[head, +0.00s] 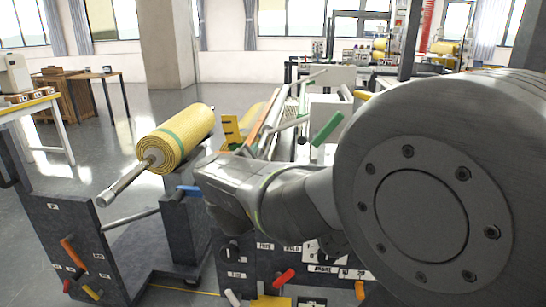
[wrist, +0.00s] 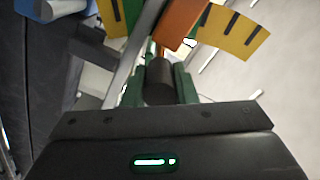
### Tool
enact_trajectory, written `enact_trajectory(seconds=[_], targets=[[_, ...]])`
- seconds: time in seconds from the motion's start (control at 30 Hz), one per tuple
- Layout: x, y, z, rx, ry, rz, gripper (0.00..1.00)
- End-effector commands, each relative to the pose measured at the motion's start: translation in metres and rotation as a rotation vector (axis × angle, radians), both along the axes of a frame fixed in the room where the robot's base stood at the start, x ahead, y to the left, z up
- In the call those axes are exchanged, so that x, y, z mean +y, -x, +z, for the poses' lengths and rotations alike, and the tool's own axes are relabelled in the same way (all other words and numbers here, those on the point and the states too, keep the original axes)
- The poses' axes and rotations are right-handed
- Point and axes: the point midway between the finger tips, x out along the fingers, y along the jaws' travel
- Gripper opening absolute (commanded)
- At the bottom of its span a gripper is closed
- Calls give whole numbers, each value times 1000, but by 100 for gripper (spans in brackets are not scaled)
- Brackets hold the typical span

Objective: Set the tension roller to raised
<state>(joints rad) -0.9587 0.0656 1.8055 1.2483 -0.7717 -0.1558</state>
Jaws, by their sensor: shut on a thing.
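My gripper (wrist: 159,70) is in the wrist view, its two green fingers closed around a dark cylindrical grip (wrist: 159,88). An orange bar (wrist: 181,24) lies just beyond the fingertips, beside a yellow plate with black marks (wrist: 236,32). In the head view, the yellow plate (head: 231,131) and an orange bar (head: 266,118) stand behind my wrist; my fingers and the grip are hidden there. I cannot tell which part is the tension roller, or whether it is raised.
A yellow mesh roll (head: 178,138) sits on a shaft at left. A blue handle (head: 188,190) is close to my wrist, and a green handle (head: 327,129) is to its right. Red (head: 284,278) and orange (head: 68,250) levers are on the lower panels. Open floor lies at far left.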

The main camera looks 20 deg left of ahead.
Motion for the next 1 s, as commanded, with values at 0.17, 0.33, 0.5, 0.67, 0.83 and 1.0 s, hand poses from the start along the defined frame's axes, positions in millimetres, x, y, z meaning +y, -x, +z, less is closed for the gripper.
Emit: enact_trajectory(seconds=[0.17, 0.33, 0.5, 0.67, 0.83, 1.0], targets=[[9, 2, 33, 22, -116, 1, 0], [18, 4, 72, 58, -281, 2, 0], [19, 4, 92, 82, -384, 1, 0], [19, 4, 94, 88, -410, 1, 0], [19, 4, 92, 90, -407, 0, 0], [19, 4, 91, 92, -406, 0, 47]])
